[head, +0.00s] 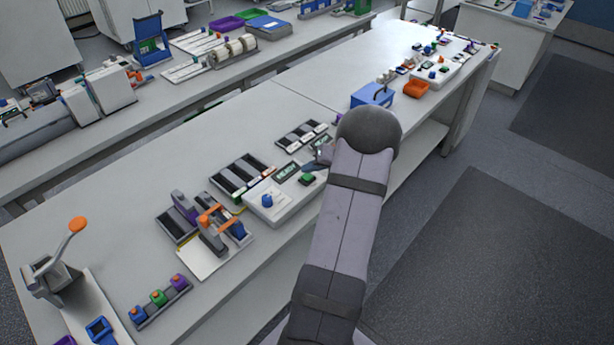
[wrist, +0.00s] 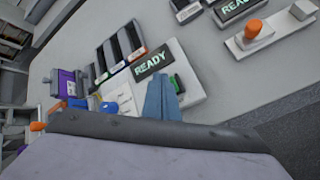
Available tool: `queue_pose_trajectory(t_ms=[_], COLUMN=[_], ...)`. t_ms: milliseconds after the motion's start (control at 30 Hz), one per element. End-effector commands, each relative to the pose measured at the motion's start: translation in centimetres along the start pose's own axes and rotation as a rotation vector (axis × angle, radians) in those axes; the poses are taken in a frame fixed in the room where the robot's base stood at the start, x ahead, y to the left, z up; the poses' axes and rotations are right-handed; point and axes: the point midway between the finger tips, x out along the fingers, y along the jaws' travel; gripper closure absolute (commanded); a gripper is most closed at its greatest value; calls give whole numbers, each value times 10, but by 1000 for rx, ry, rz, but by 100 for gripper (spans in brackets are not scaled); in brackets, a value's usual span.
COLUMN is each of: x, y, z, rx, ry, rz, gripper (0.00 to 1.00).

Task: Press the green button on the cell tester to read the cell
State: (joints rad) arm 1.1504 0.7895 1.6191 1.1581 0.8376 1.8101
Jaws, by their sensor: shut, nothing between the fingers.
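The cell tester (head: 285,211) is a low white box on the bench, with a blue knob (head: 266,201) and a dark display (head: 287,173). In the wrist view its display (wrist: 153,63) reads READY in pale green letters. The green button (head: 307,179) is right of the display; it also shows in the wrist view (wrist: 178,83). My gripper (wrist: 162,79) is shut and empty, its blue-grey fingers over the tester just left of the button in the wrist view. I cannot tell whether the fingertips touch it. In the head view my arm hides most of the gripper.
Cell trays (head: 241,172) stand behind the tester. An orange-handled fixture (head: 210,230) is to its left. A second unit with an orange knob (wrist: 253,28) and its own READY display (wrist: 236,7) is close by. A blue box (head: 372,95) stands farther along the bench.

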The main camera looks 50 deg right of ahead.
Motion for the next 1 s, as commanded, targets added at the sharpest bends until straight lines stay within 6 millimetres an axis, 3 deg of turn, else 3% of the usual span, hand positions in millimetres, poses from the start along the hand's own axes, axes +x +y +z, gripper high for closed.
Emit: queue_pose_trajectory(t_ms=[1000], x=[7], y=[-5], z=[-5], rx=[0], ry=[0], rz=[0], gripper=[100])
